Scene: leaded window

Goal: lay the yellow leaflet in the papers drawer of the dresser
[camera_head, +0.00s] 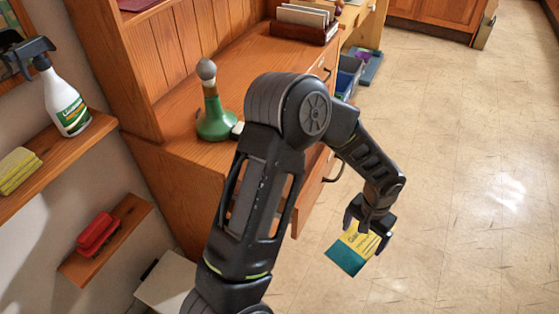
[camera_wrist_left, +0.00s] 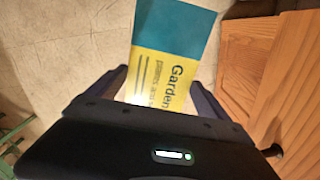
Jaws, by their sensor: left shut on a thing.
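My left gripper (camera_head: 370,222) is shut on the yellow leaflet (camera_head: 355,247), which has a teal end and hangs in the air over the floor, in front of the dresser. In the left wrist view the leaflet (camera_wrist_left: 170,65) sticks out from between the fingers (camera_wrist_left: 160,88), with "Garden" printed on its yellow part. The wooden dresser (camera_head: 180,175) stands left of the gripper. Its drawer fronts (camera_head: 312,190) with dark handles are partly hidden behind my left arm. I cannot tell which drawer is for papers or whether one is open. My right gripper is not in view.
A green bottle with a grey knob (camera_head: 216,118) and a letter rack (camera_head: 305,28) stand on the dresser top. Wall shelves at left hold a spray bottle (camera_head: 62,100), yellow sponges (camera_head: 18,170) and a red brush (camera_head: 96,233). Bins (camera_head: 348,75) stand beyond the dresser. The floor (camera_head: 460,170) at right is clear.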

